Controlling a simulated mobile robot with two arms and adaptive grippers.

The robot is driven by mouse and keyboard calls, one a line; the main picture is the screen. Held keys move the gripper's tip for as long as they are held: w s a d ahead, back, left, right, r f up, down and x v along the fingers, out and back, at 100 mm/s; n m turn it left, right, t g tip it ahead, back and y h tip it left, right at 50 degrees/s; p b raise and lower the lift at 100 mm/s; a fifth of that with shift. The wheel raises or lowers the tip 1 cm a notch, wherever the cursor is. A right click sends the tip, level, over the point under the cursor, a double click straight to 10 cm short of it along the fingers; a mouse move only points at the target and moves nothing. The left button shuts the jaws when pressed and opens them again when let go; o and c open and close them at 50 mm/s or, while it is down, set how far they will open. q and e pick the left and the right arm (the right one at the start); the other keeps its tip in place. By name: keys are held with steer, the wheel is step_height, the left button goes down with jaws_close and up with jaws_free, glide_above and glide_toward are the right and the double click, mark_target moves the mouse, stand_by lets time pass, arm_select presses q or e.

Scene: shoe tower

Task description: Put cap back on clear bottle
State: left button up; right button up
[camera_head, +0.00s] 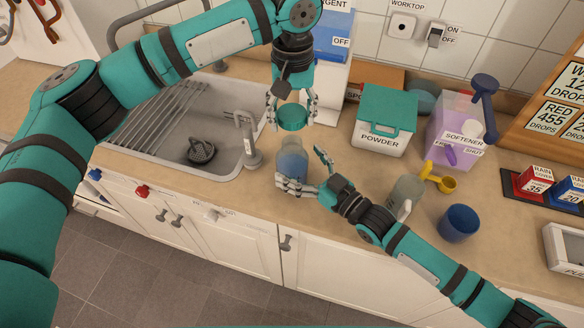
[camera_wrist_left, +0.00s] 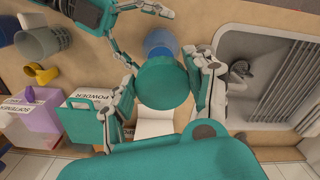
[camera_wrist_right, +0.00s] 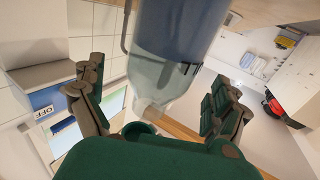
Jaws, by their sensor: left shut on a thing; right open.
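The teal round cap (camera_head: 293,118) is held level by my left gripper (camera_head: 293,108), which is shut on it. In the left wrist view the cap (camera_wrist_left: 163,82) sits between both fingers. The clear bottle (camera_head: 292,162) with blue liquid stands upright on the counter, just below the cap and apart from it in the head view. In the left wrist view the cap hides part of the bottle (camera_wrist_left: 160,40). My right gripper (camera_head: 303,170) is open at the bottle, one finger on its near side. The bottle (camera_wrist_right: 178,65) fills the upper middle of the right wrist view.
The sink (camera_head: 185,125) with its faucet (camera_head: 247,140) lies left of the bottle. To the right stand a powder box (camera_head: 384,125), a purple softener container (camera_head: 452,130), a yellow scoop (camera_head: 440,180), a grey-green cup (camera_head: 408,190) and a blue cup (camera_head: 459,223).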

mark_target(292, 146)
steer(key=shift+x, duration=1.45)
steer(key=c, duration=1.7)
arm_select(q)
steer(key=shift+s+f, duration=0.1)
steer(key=shift+f, duration=2.35)
arm_select(e)
steer(key=shift+c, duration=0.2)
